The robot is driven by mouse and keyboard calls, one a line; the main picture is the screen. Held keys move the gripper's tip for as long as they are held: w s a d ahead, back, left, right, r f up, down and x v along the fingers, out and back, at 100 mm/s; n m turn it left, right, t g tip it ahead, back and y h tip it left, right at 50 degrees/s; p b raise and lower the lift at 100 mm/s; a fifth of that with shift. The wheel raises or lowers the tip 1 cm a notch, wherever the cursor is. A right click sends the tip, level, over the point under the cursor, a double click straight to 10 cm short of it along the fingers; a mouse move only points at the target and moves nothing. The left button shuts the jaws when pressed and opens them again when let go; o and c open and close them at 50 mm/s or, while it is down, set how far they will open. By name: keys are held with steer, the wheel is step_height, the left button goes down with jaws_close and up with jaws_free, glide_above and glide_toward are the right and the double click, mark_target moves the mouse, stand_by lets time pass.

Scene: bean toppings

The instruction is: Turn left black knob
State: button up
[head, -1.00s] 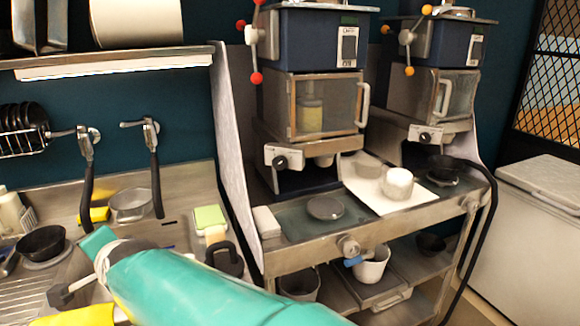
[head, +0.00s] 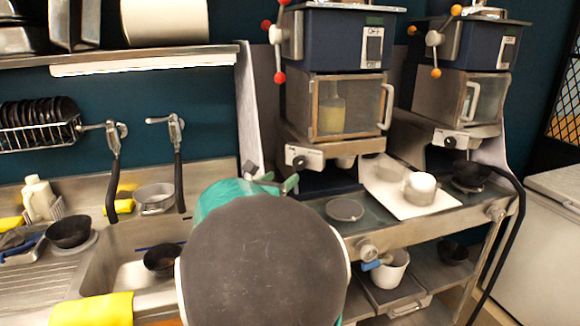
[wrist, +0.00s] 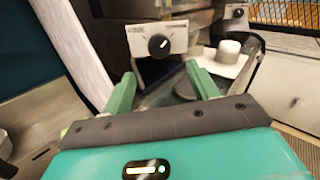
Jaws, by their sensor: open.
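The left black knob (head: 300,161) is on a white control plate under the left blue machine (head: 333,45). In the wrist view the knob (wrist: 158,46) shows with a white pointer mark, ahead of my fingers and roughly between them. My gripper (wrist: 163,88) is open and empty, its two green fingers spread apart below the knob's plate in the picture, and I see no contact. In the head view my forearm hides most of my gripper (head: 272,182), and only finger parts show, just left of and below the knob.
A second black knob (head: 450,141) is on the right machine. The metal counter below holds a round dark disc (head: 345,209) and a white tray (head: 400,207) with cups. A grey side panel (head: 250,115) stands left of the left machine. A sink (head: 130,272) is at the left.

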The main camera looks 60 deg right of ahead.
mark_target(298, 165)
steer(key=d, duration=1)
steer(key=shift+s, duration=0.25)
steer(key=shift+c, duration=0.5)
steer(key=c, duration=0.8)
steer(key=shift+a, duration=0.1)
steer(key=shift+c, duration=0.2)
